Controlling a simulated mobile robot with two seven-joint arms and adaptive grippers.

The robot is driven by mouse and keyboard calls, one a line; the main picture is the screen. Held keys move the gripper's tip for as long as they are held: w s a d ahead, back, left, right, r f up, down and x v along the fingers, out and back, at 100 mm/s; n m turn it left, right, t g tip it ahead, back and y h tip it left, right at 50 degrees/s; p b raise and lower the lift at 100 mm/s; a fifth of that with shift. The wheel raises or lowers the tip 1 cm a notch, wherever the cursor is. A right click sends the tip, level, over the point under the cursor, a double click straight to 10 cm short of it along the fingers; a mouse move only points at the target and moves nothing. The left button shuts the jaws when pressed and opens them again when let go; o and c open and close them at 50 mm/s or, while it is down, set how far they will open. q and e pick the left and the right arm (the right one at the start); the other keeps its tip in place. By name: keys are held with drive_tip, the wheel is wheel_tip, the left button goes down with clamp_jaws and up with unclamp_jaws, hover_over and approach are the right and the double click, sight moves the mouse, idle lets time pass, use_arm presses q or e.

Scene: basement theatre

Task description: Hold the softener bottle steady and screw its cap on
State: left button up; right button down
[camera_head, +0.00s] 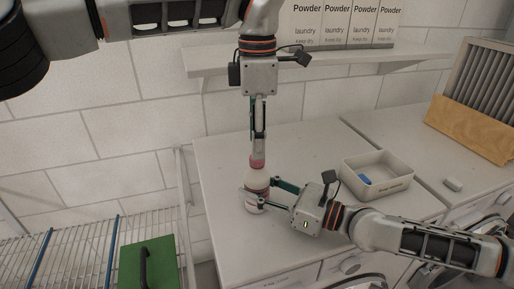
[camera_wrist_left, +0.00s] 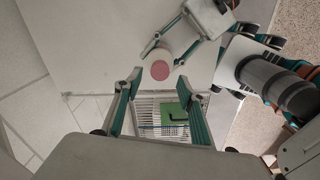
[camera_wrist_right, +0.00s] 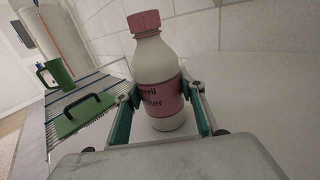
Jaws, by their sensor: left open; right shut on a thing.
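The softener bottle (camera_head: 255,183) is white with a pink label and stands upright near the left edge of the white counter. Its pink cap (camera_wrist_right: 144,22) sits on top of the neck; how tightly it is threaded cannot be told. My right gripper (camera_wrist_right: 163,100) is shut on the bottle around its label, one finger on each side. My left gripper (camera_head: 258,140) points down from above, over the cap. In the left wrist view its fingers (camera_wrist_left: 159,82) are apart and empty, with the round cap top (camera_wrist_left: 160,70) just beyond the tips.
A pale tray (camera_head: 376,190) with a blue item inside stands right of the bottle. A wire rack (camera_head: 75,250) with a green board (camera_head: 148,265) is at left. A shelf (camera_head: 330,60) holds powder boxes behind.

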use_arm(q)
drive_tip(key=shift+r, duration=0.45)
drive_tip(key=shift+c, duration=0.3)
drive_tip(key=n, duration=0.2)
drive_tip(key=r+n, duration=0.1)
drive_tip(key=n, duration=0.5)
drive_tip(key=shift+r, duration=0.4)
drive_tip(key=n, duration=0.3)
drive_tip(key=shift+r+n, duration=0.4)
drive_tip(key=n, duration=0.4)
drive_tip(key=shift+r, duration=0.4)
drive_tip(key=shift+f, duration=4)
